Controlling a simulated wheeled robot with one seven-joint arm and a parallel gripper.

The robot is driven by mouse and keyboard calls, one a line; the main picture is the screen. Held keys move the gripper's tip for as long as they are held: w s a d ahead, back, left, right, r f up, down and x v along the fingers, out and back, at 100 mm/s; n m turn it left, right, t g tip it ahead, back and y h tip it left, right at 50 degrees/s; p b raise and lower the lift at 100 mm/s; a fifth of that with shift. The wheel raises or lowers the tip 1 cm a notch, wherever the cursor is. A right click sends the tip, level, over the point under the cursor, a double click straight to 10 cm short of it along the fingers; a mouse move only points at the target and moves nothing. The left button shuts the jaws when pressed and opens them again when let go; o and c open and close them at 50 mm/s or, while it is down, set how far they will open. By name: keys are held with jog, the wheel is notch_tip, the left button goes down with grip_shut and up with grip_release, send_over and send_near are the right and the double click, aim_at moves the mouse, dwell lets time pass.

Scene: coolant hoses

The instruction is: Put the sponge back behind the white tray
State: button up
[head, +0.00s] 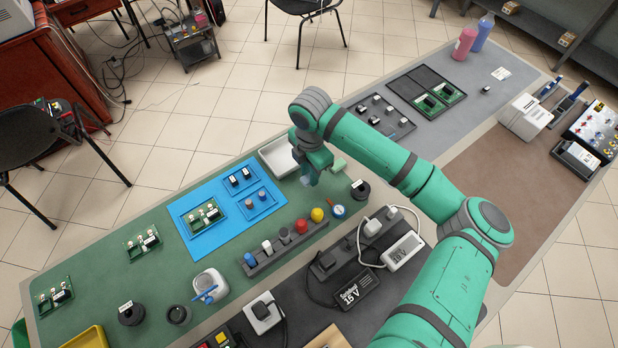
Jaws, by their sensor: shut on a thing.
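The white tray (279,157) is a shallow open box on the green mat, just left of my wrist; part of its right side is hidden by my arm. My gripper (310,179) points down in front of the tray's right end, shut on a small blue-grey piece (306,181). I take this piece for the sponge, though it is small and partly covered by the fingers. A pale green block (339,165) shows right beside my gripper; I cannot tell what it is or whether it touches anything.
A blue mat (200,229) with small trays and a circuit board lies left of my gripper. A rack (287,247) of coloured knobs stands in front, with a dark spool (360,190) to the right. A grey parts tray (379,116) lies behind my arm. The left green mat has bare room.

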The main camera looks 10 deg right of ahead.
jog(key=shift+a+f, duration=0.1)
jog(key=shift+f, duration=1.4)
jog(key=shift+f, duration=0.15)
jog(key=o, duration=0.9)
jog(key=shift+w, duration=0.1)
jog(key=shift+o, duration=0.2)
notch_tip(320, 180, up, 12)
jog(key=shift+r, duration=0.2)
